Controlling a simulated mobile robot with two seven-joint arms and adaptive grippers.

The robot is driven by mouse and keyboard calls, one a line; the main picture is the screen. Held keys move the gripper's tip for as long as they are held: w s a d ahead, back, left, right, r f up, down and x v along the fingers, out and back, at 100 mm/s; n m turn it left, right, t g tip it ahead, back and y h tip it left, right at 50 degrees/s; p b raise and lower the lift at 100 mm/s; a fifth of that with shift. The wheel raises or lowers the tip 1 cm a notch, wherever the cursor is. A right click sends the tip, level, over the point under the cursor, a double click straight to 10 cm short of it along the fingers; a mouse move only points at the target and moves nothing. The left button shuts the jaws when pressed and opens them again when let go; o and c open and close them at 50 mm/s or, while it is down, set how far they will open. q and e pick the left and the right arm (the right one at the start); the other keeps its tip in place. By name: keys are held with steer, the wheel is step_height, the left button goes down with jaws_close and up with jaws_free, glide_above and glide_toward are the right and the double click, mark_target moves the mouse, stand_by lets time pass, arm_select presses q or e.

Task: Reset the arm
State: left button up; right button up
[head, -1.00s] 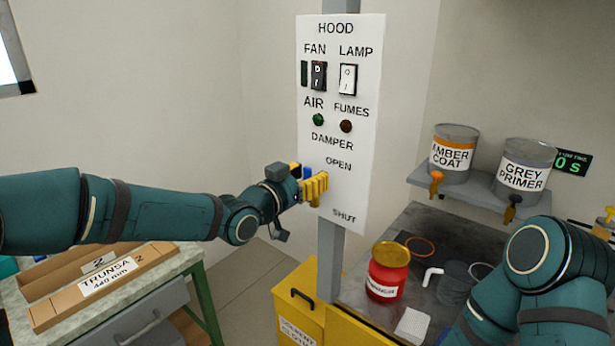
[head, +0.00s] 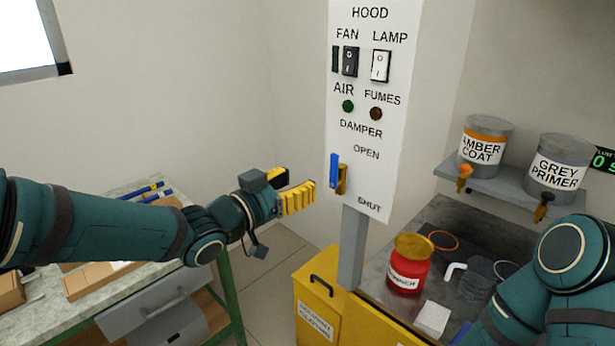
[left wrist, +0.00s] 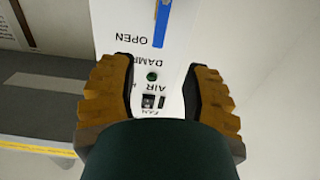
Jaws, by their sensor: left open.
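My left gripper (head: 300,186) has yellow fingers and stands left of the white hood panel (head: 362,60), empty and clear of it. In the left wrist view its two fingers (left wrist: 158,90) are spread wide, with the panel beyond them and nothing between them. The blue damper lever (head: 334,170) is at the panel's lower left edge, between OPEN and SHUT, beside a yellow-brown piece (head: 342,180). The lever also shows in the left wrist view (left wrist: 162,22). My right arm (head: 565,262) is at the lower right; its gripper is out of view.
A red pot (head: 408,268) stands on the dark bench right of the grey post (head: 352,245). Amber and grey tins (head: 484,150) sit on a shelf. A yellow bin (head: 318,300) is below. A table (head: 130,190) with boxes is at left.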

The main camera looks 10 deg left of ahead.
arm_select(q)
steer(key=shift+s+a, duration=0.15)
steer(key=shift+s, duration=0.05)
steer(key=shift+f, duration=0.1)
step_height(320, 180, down, 26)
steer(key=s+r+n+g+y, duration=0.1)
steer(key=s+n+g+y, duration=0.1)
steer(key=n+g+y, duration=0.3)
steer(key=s+f+n+g+y, duration=0.1)
steer(key=s+f+n+g, duration=0.2)
steer(key=s+f+g, duration=0.5)
steer(key=s+f, duration=0.9)
steer(key=f, duration=0.3)
steer(key=shift+f+n+y, duration=0.3)
